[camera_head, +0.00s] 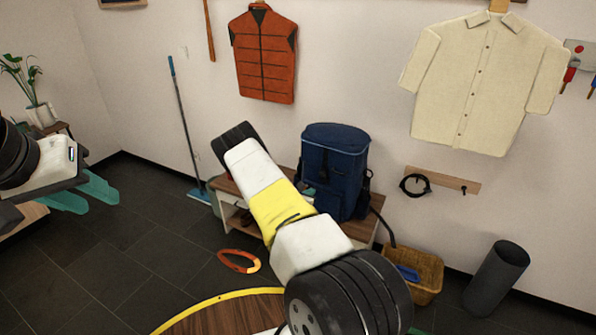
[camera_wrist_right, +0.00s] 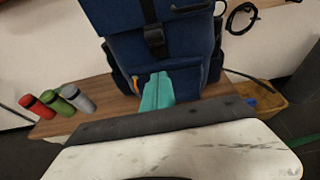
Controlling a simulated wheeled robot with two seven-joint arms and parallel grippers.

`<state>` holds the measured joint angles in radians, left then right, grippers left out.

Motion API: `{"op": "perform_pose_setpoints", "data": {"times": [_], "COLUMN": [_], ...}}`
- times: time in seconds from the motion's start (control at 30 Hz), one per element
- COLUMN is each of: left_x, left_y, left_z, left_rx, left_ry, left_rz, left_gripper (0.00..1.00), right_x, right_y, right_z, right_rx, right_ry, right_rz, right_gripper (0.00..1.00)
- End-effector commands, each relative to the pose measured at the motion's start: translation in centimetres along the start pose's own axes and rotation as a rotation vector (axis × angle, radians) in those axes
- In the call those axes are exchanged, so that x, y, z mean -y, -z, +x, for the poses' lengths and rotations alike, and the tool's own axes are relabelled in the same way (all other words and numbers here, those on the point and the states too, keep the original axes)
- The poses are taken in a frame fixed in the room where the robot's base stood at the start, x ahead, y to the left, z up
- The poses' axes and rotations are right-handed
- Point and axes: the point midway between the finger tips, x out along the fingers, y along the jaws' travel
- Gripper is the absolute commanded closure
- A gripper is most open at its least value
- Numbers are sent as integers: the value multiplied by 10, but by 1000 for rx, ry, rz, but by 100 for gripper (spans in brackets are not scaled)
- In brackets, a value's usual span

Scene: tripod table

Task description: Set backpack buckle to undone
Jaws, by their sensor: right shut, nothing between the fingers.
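The blue backpack (camera_head: 335,165) stands upright on a wooden bench, partly hidden by my right arm in the head view. In the right wrist view the backpack (camera_wrist_right: 185,55) fills the upper middle. Its black buckle (camera_wrist_right: 155,38) sits on a dark vertical strap on the front; I cannot tell whether it is fastened. My right gripper (camera_wrist_right: 160,78) is shut and empty, its teal fingertips just below the buckle in the picture; contact with the bag cannot be told. My left gripper (camera_head: 92,198) is open and empty at the far left, away from the backpack.
The bench (camera_wrist_right: 110,95) carries red (camera_wrist_right: 36,106), green (camera_wrist_right: 58,102) and grey (camera_wrist_right: 78,98) bottles left of the bag. A wicker basket (camera_head: 428,275) and a dark cylinder (camera_head: 497,278) stand right. An orange loop (camera_head: 239,262) lies on the floor. A round table edge (camera_head: 215,300) is in front.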

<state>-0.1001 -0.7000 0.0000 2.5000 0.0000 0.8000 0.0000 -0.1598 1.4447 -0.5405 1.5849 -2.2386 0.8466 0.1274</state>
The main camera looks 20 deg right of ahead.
Motion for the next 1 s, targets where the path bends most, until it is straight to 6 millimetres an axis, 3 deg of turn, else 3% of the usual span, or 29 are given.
{"op": "perform_pose_setpoints", "data": {"times": [0.17, 0.4, 0.67, 1.0], "left_x": [0, 0, 0, 0], "left_y": [0, 0, 0, 0], "left_z": [0, 0, 0, 0], "left_rx": [0, 0, 0, 0], "left_ry": [0, 0, 0, 0], "left_rz": [0, 0, 0, 0], "left_gripper": [64, 64, 64, 64], "right_x": [1, 1, 2, 0], "right_y": [-1, 0, 0, -35], "right_z": [16, 62, 101, 87], "right_rx": [3, 2, 1, 1], "right_ry": [1, 2, 2, 1], "right_rz": [1, 3, 3, 1], "right_gripper": [100, 100, 100, 100]}}
